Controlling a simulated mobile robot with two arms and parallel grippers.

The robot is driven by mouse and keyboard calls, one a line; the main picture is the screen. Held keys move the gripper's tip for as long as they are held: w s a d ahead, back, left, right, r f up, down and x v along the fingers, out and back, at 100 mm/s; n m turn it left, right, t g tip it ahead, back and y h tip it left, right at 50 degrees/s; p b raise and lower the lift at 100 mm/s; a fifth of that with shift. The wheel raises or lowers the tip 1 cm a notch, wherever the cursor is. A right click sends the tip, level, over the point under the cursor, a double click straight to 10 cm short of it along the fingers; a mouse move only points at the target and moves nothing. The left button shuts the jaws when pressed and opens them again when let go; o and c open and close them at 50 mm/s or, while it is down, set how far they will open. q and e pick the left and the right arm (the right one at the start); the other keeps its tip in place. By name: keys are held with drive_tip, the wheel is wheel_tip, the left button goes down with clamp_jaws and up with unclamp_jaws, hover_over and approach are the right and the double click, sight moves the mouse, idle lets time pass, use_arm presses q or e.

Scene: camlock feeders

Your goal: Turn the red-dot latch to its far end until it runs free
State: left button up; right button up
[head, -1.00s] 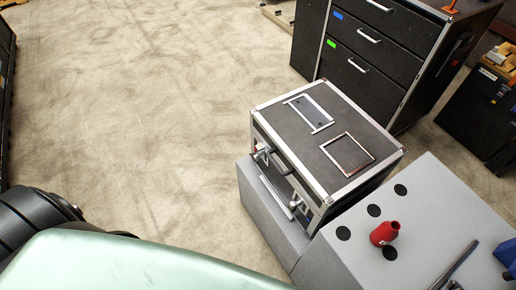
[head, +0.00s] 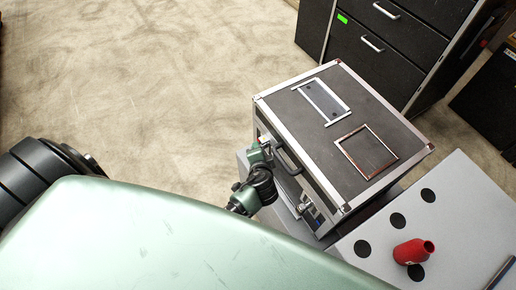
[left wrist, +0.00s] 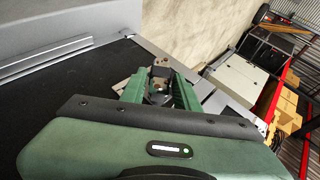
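A black case with silver edges (head: 386,94) stands on a grey block, its latched front facing my left arm. My left gripper (head: 258,152) is at the case's front left upper corner, beside the handle, and covers the latch area there. In the left wrist view its green fingers (left wrist: 160,86) are a little apart, with a small metal part between them; I cannot tell whether they grip it. Another latch (head: 308,209) shows at the front's right end. No red dot can be made out. My right gripper is not in view.
A carrying handle (head: 287,160) sits on the case front, close to my gripper. A grey table (head: 462,215) with black spots and a red bottle-like piece (head: 412,252) is at the right. A dark drawer cabinet (head: 385,50) stands behind. Floor at the left is clear.

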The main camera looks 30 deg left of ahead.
use_arm(q)
drive_tip(key=shift+x, duration=1.4)
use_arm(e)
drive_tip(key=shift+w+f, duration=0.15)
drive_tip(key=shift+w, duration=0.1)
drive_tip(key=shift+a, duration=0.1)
use_arm(q)
clamp_jaws()
drive_tip(key=g+h+p, duration=0.1)
drive_tip(key=h+p, duration=0.1)
drive_tip(key=p, duration=0.3)
drive_tip(key=r+n+g+h+p, duration=0.1)
drive_tip(key=g+h+p, duration=0.1)
drive_tip(key=p, duration=0.4)
drive_tip(key=shift+a, duration=0.1)
drive_tip(key=shift+f+g+h+p, duration=0.3)
drive_tip(key=shift+g+h+p, duration=0.15)
drive_tip(key=shift+h, duration=0.25)
drive_tip(key=shift+f+n+g+h, duration=0.25)
drive_tip(key=shift+n+h, duration=0.15)
drive_tip(key=shift+h, duration=0.2)
drive_tip(key=shift+g+h+b, duration=0.4)
drive_tip(key=shift+h+b, duration=0.2)
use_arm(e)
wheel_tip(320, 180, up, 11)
use_arm(q)
drive_tip(key=shift+r, duration=0.1)
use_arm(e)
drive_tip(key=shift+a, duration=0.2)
